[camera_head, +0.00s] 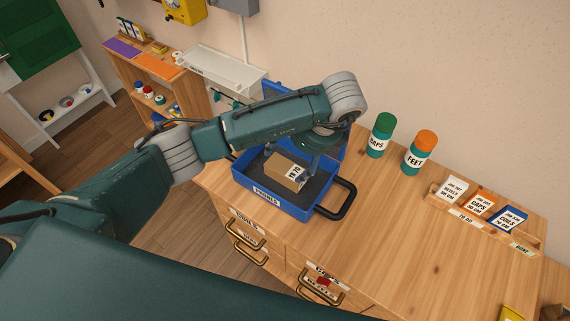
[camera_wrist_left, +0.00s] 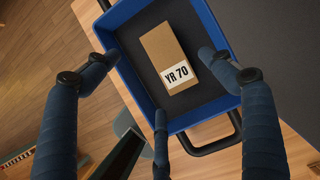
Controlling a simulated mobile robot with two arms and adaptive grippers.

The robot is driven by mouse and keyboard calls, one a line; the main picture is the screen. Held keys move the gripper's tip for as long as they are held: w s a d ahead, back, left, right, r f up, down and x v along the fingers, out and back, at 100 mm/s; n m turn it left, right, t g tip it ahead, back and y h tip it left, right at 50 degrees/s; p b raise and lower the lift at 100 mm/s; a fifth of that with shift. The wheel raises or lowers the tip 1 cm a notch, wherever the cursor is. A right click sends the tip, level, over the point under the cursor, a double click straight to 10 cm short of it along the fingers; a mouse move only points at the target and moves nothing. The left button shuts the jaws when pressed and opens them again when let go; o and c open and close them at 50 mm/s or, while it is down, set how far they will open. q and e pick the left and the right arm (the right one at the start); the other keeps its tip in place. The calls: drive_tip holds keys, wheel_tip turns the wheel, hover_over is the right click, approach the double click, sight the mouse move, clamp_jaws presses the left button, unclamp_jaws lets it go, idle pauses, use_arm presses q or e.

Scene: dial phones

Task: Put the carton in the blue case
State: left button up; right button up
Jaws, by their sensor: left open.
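The blue case (camera_head: 261,195) stands open on the wooden counter, with a dark lining, a black handle and a label reading PHONES. The brown carton (camera_head: 281,172) lies inside it on the lining. Its white label reads YR 70 in the left wrist view, where the carton (camera_wrist_left: 163,50) lies flat within the case walls (camera_wrist_left: 222,30). My left gripper (camera_head: 296,158) is above the case. In the left wrist view its fingers (camera_wrist_left: 158,85) are spread around the carton with gaps on both sides, open and empty. My right gripper does not show.
A green-capped canister (camera_head: 381,135) and an orange-capped canister (camera_head: 419,152) stand right of the case. The counter between case and front right edge is clear. Drawers with brass handles are below.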

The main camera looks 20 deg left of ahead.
use_arm(q)
drive_tip(key=p+v, duration=0.1)
drive_tip(key=v, duration=0.4)
drive_tip(key=shift+a, duration=0.1)
drive_tip(key=shift+f, duration=0.1)
